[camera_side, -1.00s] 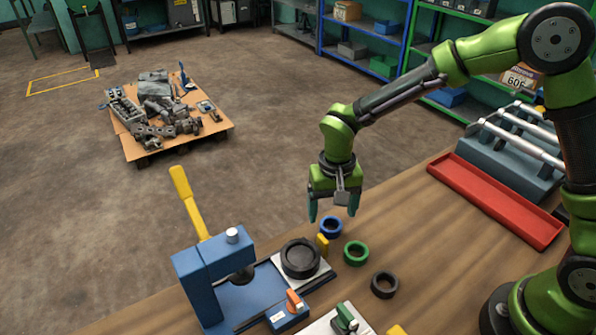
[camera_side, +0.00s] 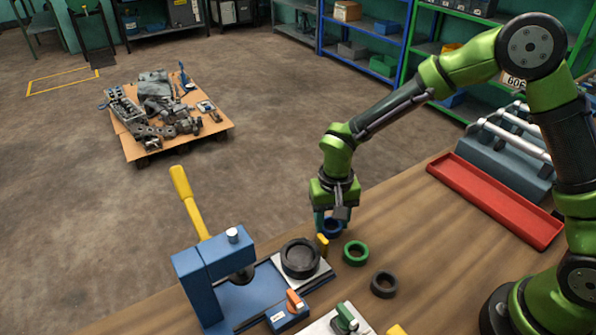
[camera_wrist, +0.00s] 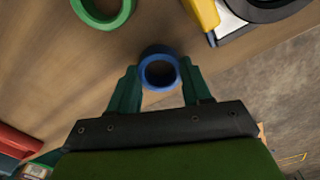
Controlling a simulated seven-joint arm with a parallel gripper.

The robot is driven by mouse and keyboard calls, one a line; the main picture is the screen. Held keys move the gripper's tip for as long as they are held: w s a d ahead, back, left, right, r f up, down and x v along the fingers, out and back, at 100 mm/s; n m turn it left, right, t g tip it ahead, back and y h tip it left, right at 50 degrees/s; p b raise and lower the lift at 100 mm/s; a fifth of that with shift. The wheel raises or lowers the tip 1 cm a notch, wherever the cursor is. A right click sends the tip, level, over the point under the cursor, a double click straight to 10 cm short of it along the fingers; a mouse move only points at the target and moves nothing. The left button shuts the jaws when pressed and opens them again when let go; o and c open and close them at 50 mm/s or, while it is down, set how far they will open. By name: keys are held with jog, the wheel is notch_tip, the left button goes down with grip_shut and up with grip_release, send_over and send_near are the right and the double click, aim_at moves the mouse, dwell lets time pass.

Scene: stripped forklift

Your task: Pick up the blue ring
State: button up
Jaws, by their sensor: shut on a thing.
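The blue ring (camera_side: 333,228) stands on the wooden workbench near its far edge, partly hidden behind my gripper in the side view. My gripper (camera_side: 333,222) is down at the bench with its green fingers shut on the ring. In the wrist view, the blue ring (camera_wrist: 158,69) sits between the two fingertips of my gripper (camera_wrist: 160,82), one finger at each side. I cannot see any clear gap between the ring and the bench.
A green ring (camera_side: 355,253) and a black ring (camera_side: 384,284) lie nearby on the bench. A yellow block (camera_side: 322,245) and a plate with a black round part (camera_side: 300,258) stand close on the left. A blue press (camera_side: 212,278) is further left; a red tray (camera_side: 493,203) lies right.

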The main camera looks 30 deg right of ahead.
jog(key=shift+r, duration=0.55)
notch_tip(320, 180, up, 2)
jog(key=shift+r, duration=0.25)
jog(key=s+d, duration=0.1)
jog(key=s, duration=0.3)
jog(key=s+d+r, duration=0.1)
jog(key=s+d, duration=0.1)
jog(key=s, duration=0.3)
jog(key=s+d, duration=0.2)
jog(key=s, duration=0.3)
jog(key=shift+s+d+r, duration=0.1)
jog(key=shift+s+r, duration=0.05)
jog(key=shift+r, duration=0.05)
jog(key=w+a+r+n, duration=0.3)
jog(key=w+a, duration=0.2)
jog(key=a, duration=0.3)
jog(key=w+a+r+n, duration=0.3)
jog(key=w+a, duration=0.2)
jog(key=a, duration=0.3)
jog(key=shift+s+a+f, duration=0.1)
jog(key=shift+f, duration=2.7)
jog(key=shift+f, duration=0.45)
